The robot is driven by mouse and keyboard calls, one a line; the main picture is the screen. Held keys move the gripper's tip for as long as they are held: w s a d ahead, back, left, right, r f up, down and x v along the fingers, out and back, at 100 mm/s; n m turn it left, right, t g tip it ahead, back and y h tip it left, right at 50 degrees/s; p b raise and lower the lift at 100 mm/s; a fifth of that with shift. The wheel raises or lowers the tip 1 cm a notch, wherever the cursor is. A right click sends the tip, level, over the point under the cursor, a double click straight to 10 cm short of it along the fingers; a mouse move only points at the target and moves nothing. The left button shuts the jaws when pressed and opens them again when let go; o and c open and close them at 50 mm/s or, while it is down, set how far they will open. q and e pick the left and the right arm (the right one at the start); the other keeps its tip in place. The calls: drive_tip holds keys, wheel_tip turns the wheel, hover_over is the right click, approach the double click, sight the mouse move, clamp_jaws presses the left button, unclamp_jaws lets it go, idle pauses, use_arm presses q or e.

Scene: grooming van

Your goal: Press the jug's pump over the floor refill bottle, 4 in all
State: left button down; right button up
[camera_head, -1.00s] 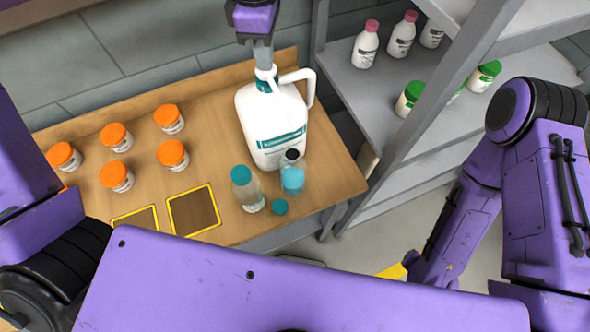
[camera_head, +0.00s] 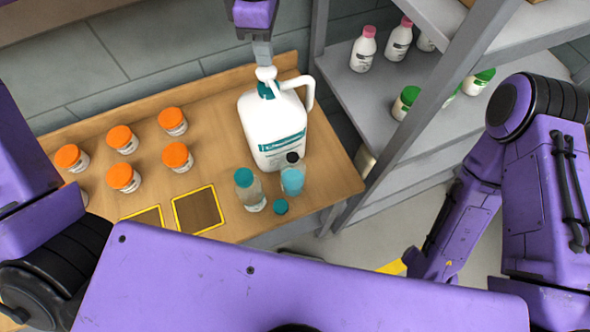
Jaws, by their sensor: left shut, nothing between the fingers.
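A white jug (camera_head: 270,130) with a teal label and a side handle stands on the wooden bench. Its white pump head (camera_head: 266,73) sits above a teal collar. My left gripper (camera_head: 263,62) is shut and empty, pointing down with its tips at or just above the pump head; contact is hard to tell. An uncapped clear bottle (camera_head: 292,180) with teal liquid and a dark neck stands against the jug's front. A second clear bottle (camera_head: 250,192) with a teal cap stands left of it. Labels are too small to read. My right gripper is out of view.
A loose teal cap (camera_head: 281,207) lies before the bottles. Several orange-lidded jars (camera_head: 122,178) stand at the left. A yellow-edged dark square (camera_head: 199,209) lies on the bench (camera_head: 225,100). A grey shelf (camera_head: 375,95) at the right holds pink- and green-capped bottles.

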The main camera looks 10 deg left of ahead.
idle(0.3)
use_arm(q)
wheel_tip(320, 180, up, 6)
idle(0.5)
idle(0.4)
